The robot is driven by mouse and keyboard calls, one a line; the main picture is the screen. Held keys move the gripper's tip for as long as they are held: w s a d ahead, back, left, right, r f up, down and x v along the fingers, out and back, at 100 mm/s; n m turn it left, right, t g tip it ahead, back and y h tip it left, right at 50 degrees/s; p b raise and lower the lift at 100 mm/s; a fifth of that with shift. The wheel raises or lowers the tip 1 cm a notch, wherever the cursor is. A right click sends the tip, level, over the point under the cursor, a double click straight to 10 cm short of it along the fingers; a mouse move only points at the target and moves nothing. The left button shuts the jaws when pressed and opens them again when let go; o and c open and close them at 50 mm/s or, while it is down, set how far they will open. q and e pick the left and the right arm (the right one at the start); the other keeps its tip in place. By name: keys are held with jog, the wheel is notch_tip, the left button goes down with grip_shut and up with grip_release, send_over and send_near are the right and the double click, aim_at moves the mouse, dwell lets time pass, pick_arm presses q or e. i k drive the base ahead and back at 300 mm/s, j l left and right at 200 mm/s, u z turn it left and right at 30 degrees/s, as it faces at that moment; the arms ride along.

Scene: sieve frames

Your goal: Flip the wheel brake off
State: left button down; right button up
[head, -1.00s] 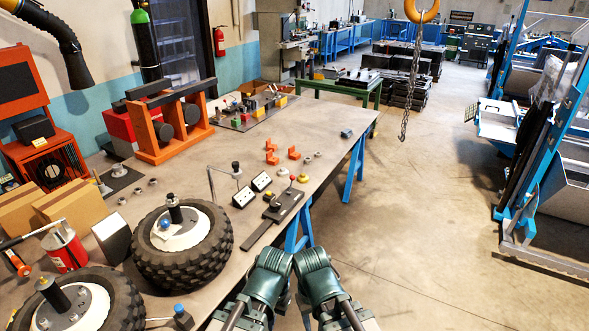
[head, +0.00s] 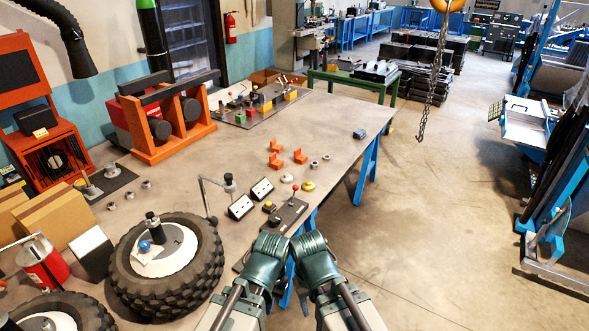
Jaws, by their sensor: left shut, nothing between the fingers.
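A treaded wheel (head: 200,276) lies on its side on the bench. Its pale hub carries a plate with a black-topped post and a blue knob (head: 145,246). To its right, near the bench's front edge, a dark base plate (head: 287,219) carries a short upright lever with a red knob (head: 295,187). I cannot tell for sure which of these is the wheel brake. My left gripper (head: 274,243) is at bottom centre, just below the dark base plate and partly covering it; it is shut and empty. My right arm is beside it; its fingers do not show.
The bench (head: 225,160) also holds orange blocks (head: 276,161), white switch boxes (head: 241,206), a thin bent rod and an orange stand (head: 165,145). A second wheel (head: 80,315) is at lower left. A chain (head: 433,85) hangs over open floor on the right.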

aim_at(296, 188)
jog(key=i+l+u, duration=0.15)
jog(key=i+l, duration=0.2)
jog(key=i, duration=0.25)
jog(key=i+l+u, duration=0.1)
jog(key=i+l, duration=0.3)
jog(key=i, duration=0.15)
jog(key=i+l+u, duration=0.15)
jog(key=i+l, duration=0.3)
jog(key=i, duration=0.15)
